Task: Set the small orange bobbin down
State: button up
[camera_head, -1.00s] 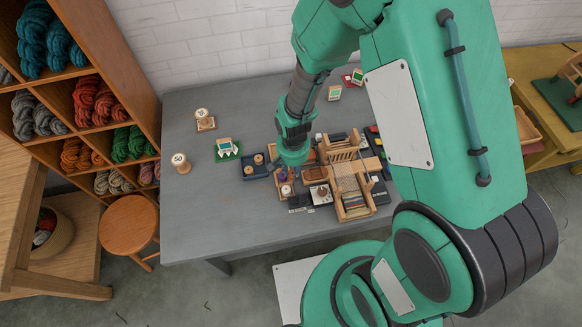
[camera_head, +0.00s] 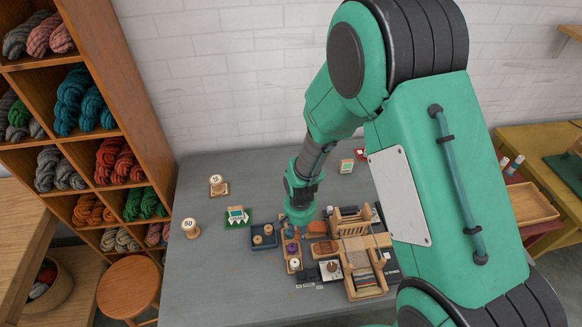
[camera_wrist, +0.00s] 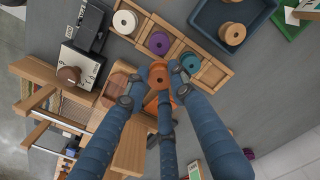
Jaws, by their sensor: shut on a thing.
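In the wrist view my gripper (camera_wrist: 158,84) has its blue fingers closed around the small orange bobbin (camera_wrist: 158,74). The fingers partly hide the bobbin. It appears beside the end of a wooden compartment tray (camera_wrist: 207,73); I cannot tell its height or whether it touches anything. The tray holds a cream bobbin (camera_wrist: 125,21), a purple bobbin (camera_wrist: 158,43) and a teal bobbin (camera_wrist: 190,62). In the head view my gripper (camera_head: 301,215) is just behind the tray (camera_head: 290,265), and the orange bobbin cannot be made out.
A small wooden loom (camera_head: 358,250) and a white scale (camera_head: 331,270) stand to the right. The left and front parts of the grey table (camera_head: 215,275) are mostly clear.

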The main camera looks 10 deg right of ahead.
jog(key=w+d+r+p, duration=0.1)
jog(key=w+r, duration=0.1)
jog(key=w, duration=2)
jog(key=w+d+r+p, duration=0.1)
jog(key=w+d+r, duration=0.1)
jog(key=w, duration=2.1)
jog(key=shift+w+d, duration=0.15)
jog(key=shift+d, duration=0.1)
jog(key=shift+f, duration=3.05)
jog(key=shift+f, duration=1.9)
jog(key=shift+f+b, duration=0.2)
jog(key=shift+b, duration=0.15)
